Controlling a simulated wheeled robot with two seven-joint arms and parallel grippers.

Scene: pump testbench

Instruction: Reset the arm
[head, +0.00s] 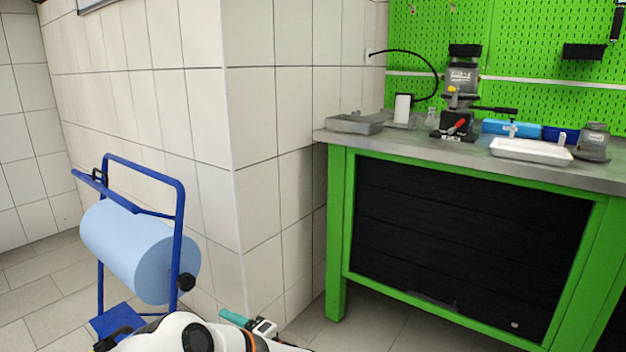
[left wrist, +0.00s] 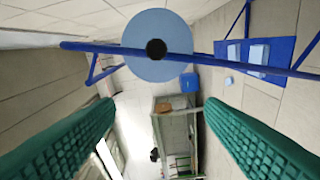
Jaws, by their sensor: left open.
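My left gripper (left wrist: 160,104) is open in the left wrist view. Its two green ribbed fingers stand wide apart, with nothing between them. In the head view my white left arm lies low at the bottom edge, and a teal finger of the left gripper (head: 234,317) shows there, in front of the tiled wall corner and away from the bench. The second finger is hard to make out in that view. My right gripper is in neither view.
A blue stand (head: 180,215) with a blue paper roll (head: 130,250) stands close to my left arm. The green workbench (head: 337,235) on the right bears a pump (head: 460,95), a grey tray (head: 354,124) and a white tray (head: 530,152). Floor before the bench is clear.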

